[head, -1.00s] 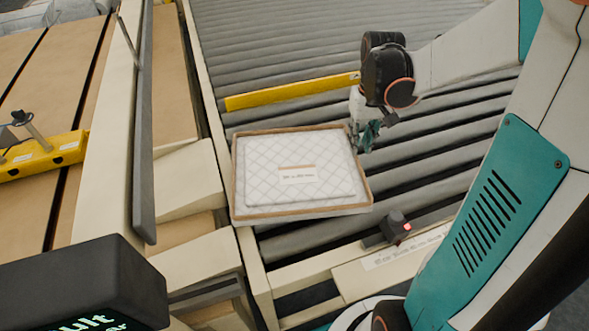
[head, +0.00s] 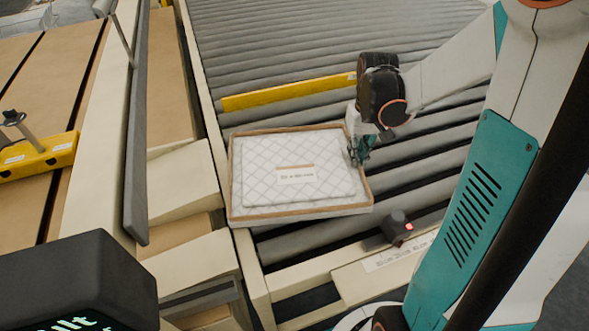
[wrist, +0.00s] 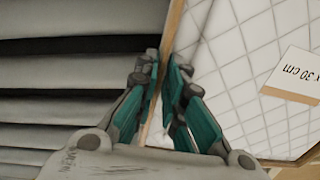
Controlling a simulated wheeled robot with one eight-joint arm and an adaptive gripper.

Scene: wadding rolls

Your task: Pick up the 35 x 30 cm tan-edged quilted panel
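The tan-edged quilted panel (head: 243,209) lies flat on the roller conveyor in the head view. It is white with diamond stitching and a tan border, and a slightly smaller quilted layer with a label rests within that border. In the wrist view the panel (wrist: 232,75) fills the right side, and part of "30 cm" shows upside down on its label (wrist: 293,75). My gripper (head: 357,156) is at the panel's right edge. In the wrist view my gripper's teal fingers (wrist: 162,75) stand close on both sides of the tan edge, closed on it. The fingertips' far ends are partly hidden.
Grey conveyor rollers (head: 330,40) stretch behind and right of the panel. A yellow bar (head: 290,92) lies across them just behind it. A small dark sensor with a red light (head: 397,227) stands at front right. A cream side rail (head: 205,110) runs along the left.

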